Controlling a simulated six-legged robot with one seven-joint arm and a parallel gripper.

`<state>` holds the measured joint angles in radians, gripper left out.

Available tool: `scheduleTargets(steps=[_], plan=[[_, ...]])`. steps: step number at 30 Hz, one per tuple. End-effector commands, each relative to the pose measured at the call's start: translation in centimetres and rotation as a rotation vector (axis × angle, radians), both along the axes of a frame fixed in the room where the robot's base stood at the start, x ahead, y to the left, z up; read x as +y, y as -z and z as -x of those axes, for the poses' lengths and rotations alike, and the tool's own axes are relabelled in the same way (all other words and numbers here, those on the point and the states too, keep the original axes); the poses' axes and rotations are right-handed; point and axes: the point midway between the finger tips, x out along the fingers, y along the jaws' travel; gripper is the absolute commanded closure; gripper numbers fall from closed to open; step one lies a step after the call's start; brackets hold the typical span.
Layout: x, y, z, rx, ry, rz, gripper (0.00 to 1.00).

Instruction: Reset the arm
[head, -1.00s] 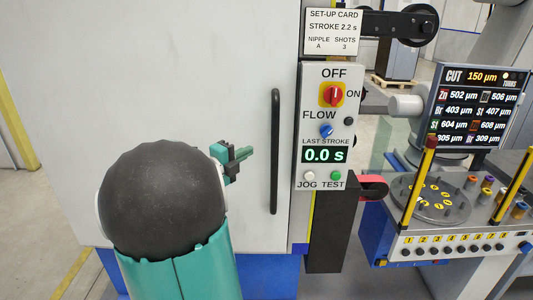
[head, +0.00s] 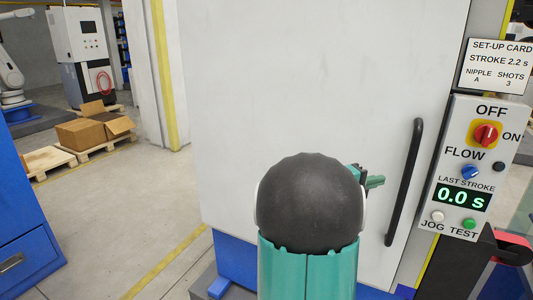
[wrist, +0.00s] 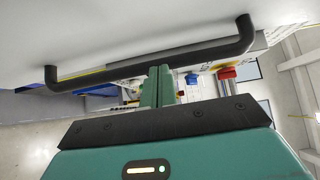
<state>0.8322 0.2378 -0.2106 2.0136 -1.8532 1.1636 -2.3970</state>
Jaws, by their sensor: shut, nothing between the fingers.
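My arm, with a dark round joint and a green link, stands in front of a large white cabinet door (head: 290,80) in the head view. My gripper (head: 375,181) shows just right of that joint, partly hidden by it. In the wrist view the green fingers of my gripper (wrist: 160,72) are together with nothing between them. The black door handle (head: 404,182) is right of my gripper in the head view. In the wrist view the handle (wrist: 110,72) runs across behind the fingertips; I cannot tell whether they touch it.
Right of the door is a control panel (head: 465,165) with a red switch, a blue knob and a 0.0 s display. A set-up card (head: 497,66) is above it. A blue cabinet (head: 25,190) stands at left. Cardboard boxes (head: 88,128) sit on pallets behind. Floor between is clear.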

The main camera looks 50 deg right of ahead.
Motion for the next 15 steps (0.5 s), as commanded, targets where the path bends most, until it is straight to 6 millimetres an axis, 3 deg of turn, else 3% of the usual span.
scheduleTargets(steps=[8,11,15], plan=[[0.9,0.0,-0.6,-0.080,-0.003,0.014,1.00],[3.5,0.0,-2.2,-0.290,-0.004,0.046,1.00],[9.6,0.8,-5.5,-0.763,0.034,0.095,1.00]])
